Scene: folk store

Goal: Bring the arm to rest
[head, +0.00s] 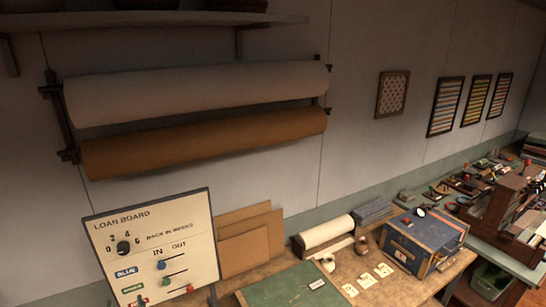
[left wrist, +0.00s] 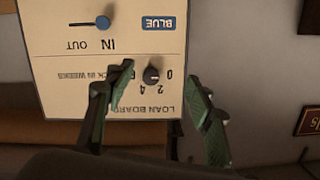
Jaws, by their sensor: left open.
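The loan board (head: 152,243) is a cream panel standing tilted at the lower left of the head view. It shows upside down in the left wrist view (left wrist: 60,100). Its black dial (head: 124,247) has numbers around it. The blue slider knob (head: 161,264) and green knob (head: 166,283) are at the IN side; the red knob (head: 190,288) is at the OUT side. My left gripper (left wrist: 160,75) is open and empty, its green-padded fingers either side of the dial in the picture, apparently apart from the board.
The workbench (head: 400,290) holds a green mat (head: 285,287), a paper roll (head: 327,232), a blue case (head: 424,240) and brown panels (head: 245,238) behind the board. Two large rolls (head: 200,95) hang on the wall. A side bench at right is cluttered.

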